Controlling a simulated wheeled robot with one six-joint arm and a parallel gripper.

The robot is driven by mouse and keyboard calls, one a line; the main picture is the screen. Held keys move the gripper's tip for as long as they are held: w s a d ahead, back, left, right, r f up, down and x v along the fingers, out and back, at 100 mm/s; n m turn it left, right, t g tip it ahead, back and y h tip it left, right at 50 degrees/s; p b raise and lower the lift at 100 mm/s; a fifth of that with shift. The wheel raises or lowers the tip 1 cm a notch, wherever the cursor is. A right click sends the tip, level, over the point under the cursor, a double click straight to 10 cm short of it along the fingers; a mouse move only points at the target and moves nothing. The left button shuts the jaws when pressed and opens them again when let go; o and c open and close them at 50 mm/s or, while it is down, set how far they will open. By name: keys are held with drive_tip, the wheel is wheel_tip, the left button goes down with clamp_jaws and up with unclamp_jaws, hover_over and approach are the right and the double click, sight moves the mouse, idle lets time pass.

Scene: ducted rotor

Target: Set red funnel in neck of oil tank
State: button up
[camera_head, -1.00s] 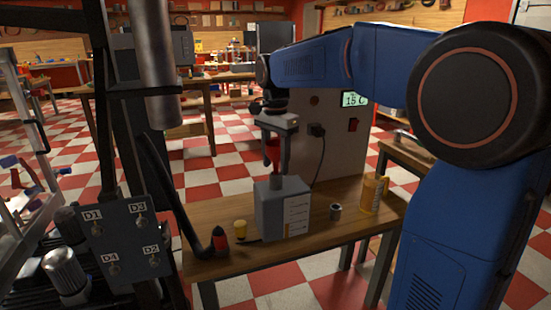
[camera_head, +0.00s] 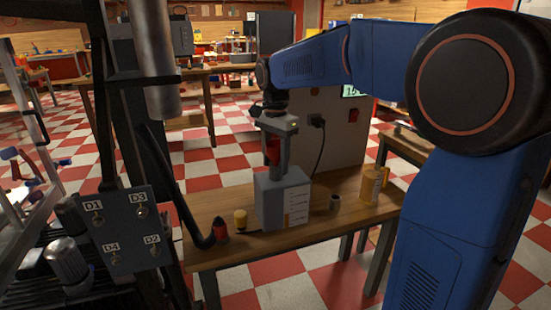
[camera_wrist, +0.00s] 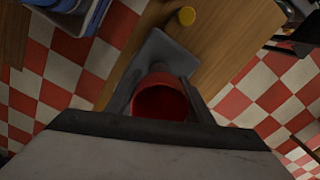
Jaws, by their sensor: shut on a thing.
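The red funnel (camera_head: 272,149) is held upright between the fingers of my gripper (camera_head: 275,155), just above the grey oil tank (camera_head: 270,205). In the wrist view the funnel (camera_wrist: 161,100) shows its open red mouth between the two fingers, with part of the tank's grey top (camera_wrist: 165,55) beyond it. The tank stands on the wooden table (camera_head: 330,220) with a pale label on its side. The tank's neck is hidden behind the gripper and funnel, so I cannot tell whether the funnel's tip is in it.
A yellow cap (camera_head: 240,218) and a red-and-black nozzle (camera_head: 220,230) are left of the tank. A grey cabinet (camera_head: 335,135) with a cable is behind. A dark panel (camera_head: 127,228) stands at left.

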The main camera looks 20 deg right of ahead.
drive_tip(key=shift+f, duration=0.4)
drive_tip(key=o, duration=1.1)
wheel_tip(320, 180, up, 17)
drive_tip(key=shift+r, duration=0.2)
